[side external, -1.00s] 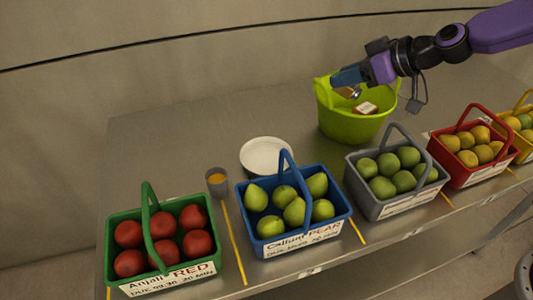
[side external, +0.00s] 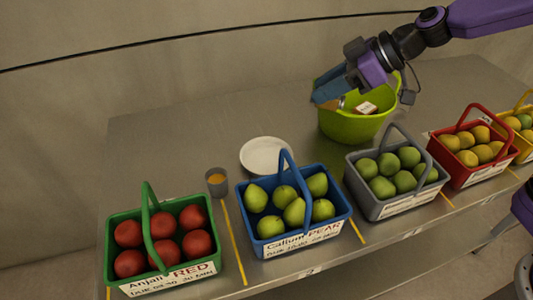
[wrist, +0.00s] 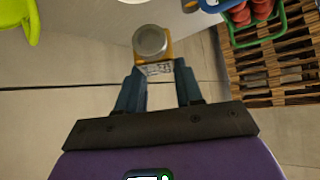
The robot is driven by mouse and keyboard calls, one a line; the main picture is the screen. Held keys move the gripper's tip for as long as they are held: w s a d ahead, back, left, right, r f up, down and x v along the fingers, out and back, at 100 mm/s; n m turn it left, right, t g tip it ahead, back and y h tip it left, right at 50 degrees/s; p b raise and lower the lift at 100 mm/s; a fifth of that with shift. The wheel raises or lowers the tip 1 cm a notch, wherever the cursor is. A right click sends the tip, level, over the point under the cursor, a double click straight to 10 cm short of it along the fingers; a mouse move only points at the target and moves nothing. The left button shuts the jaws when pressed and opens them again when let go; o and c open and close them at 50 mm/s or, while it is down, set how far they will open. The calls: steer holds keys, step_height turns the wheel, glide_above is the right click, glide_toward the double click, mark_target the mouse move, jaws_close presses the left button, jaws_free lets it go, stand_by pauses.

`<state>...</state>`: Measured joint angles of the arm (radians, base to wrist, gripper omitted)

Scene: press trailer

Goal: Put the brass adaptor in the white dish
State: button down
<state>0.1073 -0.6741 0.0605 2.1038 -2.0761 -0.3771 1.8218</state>
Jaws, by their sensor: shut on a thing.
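The brass adaptor (wrist: 166,46) is in my gripper (wrist: 160,78) in the wrist view; it has a brass-yellow body with a grey round end and a small printed patch. In the side view my gripper (side external: 328,97) is shut on it above the left rim of the lime-green tub, and a bit of the adaptor (side external: 336,103) shows at the fingertips. The white dish (side external: 266,156) lies on the grey table, left of the tub and behind the blue basket. It looks empty. Only its edge shows at the top of the wrist view (wrist: 131,1).
The lime-green tub (side external: 350,127) holds a small boxed item (side external: 366,107). A grey cup (side external: 216,183) stands left of the dish. Baskets of fruit with raised handles line the front: green (side external: 160,240), blue (side external: 293,213), grey (side external: 397,180), red (side external: 473,150). The table's back left is clear.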

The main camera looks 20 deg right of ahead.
steer(key=shift+s+a+n+g, duration=0.7)
steer(key=shift+s+a+n, duration=0.1)
steer(key=shift+n, duration=0.1)
glide_above(264, 159)
steer(key=f, duration=1.8)
steer(key=shift+s+d, duration=0.15)
steer(key=shift+s, duration=0.15)
steer(key=shift+w+f, duration=0.15)
steer(key=shift+f, duration=0.8)
steer(key=shift+w+f, duration=0.1)
steer(key=shift+f, duration=0.85)
steer(key=shift+f, duration=0.15)
steer(key=c, duration=0.7)
jaws_free()
steer(key=shift+c, duration=0.2)
